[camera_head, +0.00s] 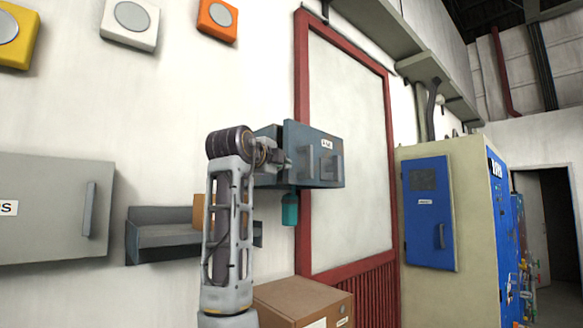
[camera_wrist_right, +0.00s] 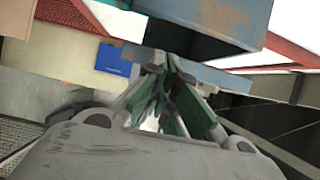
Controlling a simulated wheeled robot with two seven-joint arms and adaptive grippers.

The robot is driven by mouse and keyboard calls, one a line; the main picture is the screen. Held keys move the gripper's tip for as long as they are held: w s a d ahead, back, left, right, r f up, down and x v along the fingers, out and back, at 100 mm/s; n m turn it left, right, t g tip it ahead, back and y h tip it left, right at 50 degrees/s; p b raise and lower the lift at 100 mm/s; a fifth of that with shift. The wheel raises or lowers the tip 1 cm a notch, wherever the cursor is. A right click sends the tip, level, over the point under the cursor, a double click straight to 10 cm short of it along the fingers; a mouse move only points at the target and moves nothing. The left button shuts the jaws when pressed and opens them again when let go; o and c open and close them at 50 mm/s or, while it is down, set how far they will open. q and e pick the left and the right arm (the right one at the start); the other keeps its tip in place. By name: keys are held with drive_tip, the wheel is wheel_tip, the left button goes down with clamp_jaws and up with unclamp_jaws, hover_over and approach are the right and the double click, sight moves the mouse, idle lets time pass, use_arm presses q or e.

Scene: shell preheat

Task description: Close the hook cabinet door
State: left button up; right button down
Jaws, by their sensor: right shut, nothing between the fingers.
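The small blue-grey hook cabinet (camera_head: 266,140) is on the wall by the red frame. My right gripper (camera_head: 287,163) is shut and empty at the door's left edge, partly hiding the cabinet body. Contact cannot be made out. In the wrist view my right gripper (camera_wrist_right: 160,68) points toward a blue-grey box surface (camera_wrist_right: 205,18), probably the cabinet, just above the fingertips. My left gripper is not in view.
A teal item (camera_head: 290,210) shows under the cabinet. A grey wall shelf (camera_head: 165,238) is left of my arm, and a cardboard box (camera_head: 300,297) is below. A large grey cabinet (camera_head: 45,210) is at far left. A blue door (camera_head: 429,212) is at right.

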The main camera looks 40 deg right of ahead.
drive_tip(key=shift+w+a, duration=0.55)
drive_tip(key=shift+a, duration=0.2)
drive_tip(key=shift+w+a, duration=0.55)
drive_tip(key=shift+a, duration=0.2)
